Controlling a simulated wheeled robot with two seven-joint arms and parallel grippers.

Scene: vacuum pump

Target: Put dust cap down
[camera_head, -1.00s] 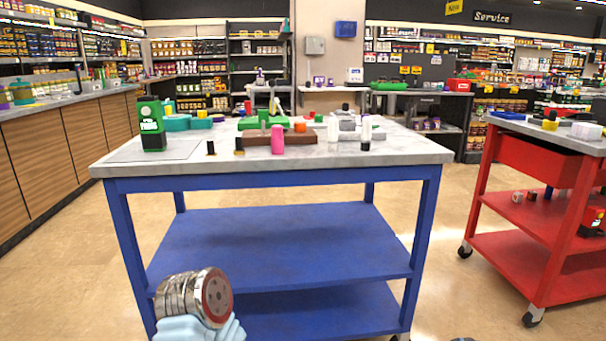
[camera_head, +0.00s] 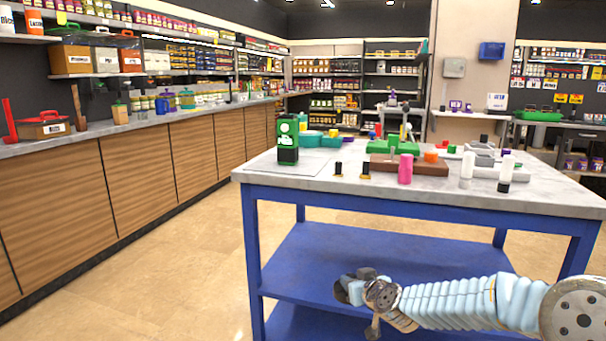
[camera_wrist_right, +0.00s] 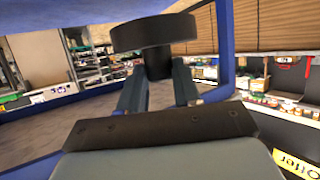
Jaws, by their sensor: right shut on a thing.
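In the right wrist view, my right gripper (camera_wrist_right: 158,88) is shut on the dark stem of a black disc-topped cap, the dust cap (camera_wrist_right: 155,34). The wide disc stands out beyond the fingertips, and the fingers press the stem from both sides. In the head view, my right arm comes in from the right edge, and its hand end is low in front of the blue table's shelves. The cap is too small there to make out with certainty. My left gripper is not in view.
A blue table with a grey top (camera_head: 320,185) stands ahead. It carries a green device (camera_head: 288,142), a brown block (camera_head: 425,166), a pink cylinder (camera_head: 405,169), two small black pegs and white bottles. A long wooden counter (camera_head: 130,185) lines the left. Open floor lies between them.

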